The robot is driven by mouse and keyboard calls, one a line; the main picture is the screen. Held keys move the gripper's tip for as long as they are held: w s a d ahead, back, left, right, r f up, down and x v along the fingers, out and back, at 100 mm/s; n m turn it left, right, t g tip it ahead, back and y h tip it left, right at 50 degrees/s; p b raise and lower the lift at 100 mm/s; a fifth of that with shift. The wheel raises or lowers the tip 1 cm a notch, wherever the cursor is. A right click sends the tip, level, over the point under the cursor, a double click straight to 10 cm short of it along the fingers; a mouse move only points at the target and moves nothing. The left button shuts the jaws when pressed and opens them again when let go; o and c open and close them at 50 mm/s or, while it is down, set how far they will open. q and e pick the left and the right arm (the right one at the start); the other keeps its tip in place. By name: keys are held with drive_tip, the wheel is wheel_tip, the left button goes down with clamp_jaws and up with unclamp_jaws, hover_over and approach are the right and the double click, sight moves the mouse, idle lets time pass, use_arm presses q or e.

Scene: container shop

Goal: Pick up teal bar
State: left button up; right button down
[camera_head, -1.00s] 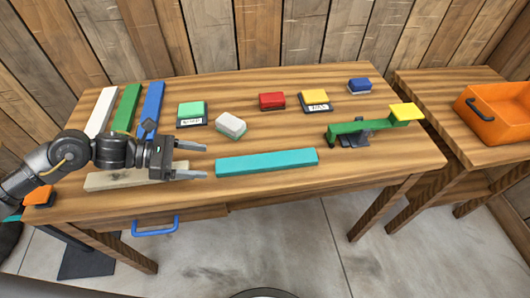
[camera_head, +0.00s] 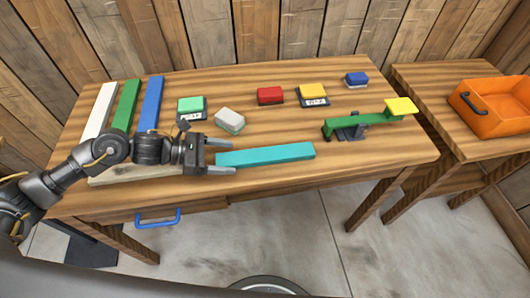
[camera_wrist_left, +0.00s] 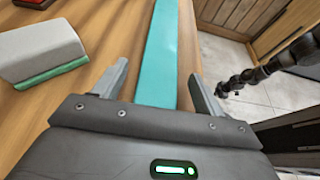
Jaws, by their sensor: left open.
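The teal bar (camera_head: 265,155) lies flat on the wooden table, long side running left to right in the head view. My left gripper (camera_head: 232,156) is open at the bar's left end, its fingers pointing along the bar. In the left wrist view, the teal bar (camera_wrist_left: 161,50) runs away from between the two open fingers (camera_wrist_left: 160,85). Neither finger clearly touches it, and its near end is hidden behind the gripper body. My right gripper is not seen in the head view.
A white and green block (camera_head: 230,120) lies just behind the left gripper. Red (camera_head: 270,96) and yellow (camera_head: 312,91) blocks sit farther back. A green balance beam (camera_head: 365,120) stands to the right. An orange crate (camera_head: 490,115) is on the side table.

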use_arm(q)
drive_tip(key=shift+x, duration=1.2)
drive_tip(key=shift+w+d, duration=0.1)
drive_tip(key=shift+d, duration=0.1)
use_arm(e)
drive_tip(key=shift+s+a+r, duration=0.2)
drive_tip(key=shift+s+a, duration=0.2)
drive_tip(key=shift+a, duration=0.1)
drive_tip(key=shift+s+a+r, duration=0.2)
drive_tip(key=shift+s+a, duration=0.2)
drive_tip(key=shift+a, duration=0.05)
use_arm(q)
drive_tip(key=shift+c, duration=0.4)
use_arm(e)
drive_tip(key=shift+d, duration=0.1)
use_arm(q)
drive_tip(key=c, duration=1.1)
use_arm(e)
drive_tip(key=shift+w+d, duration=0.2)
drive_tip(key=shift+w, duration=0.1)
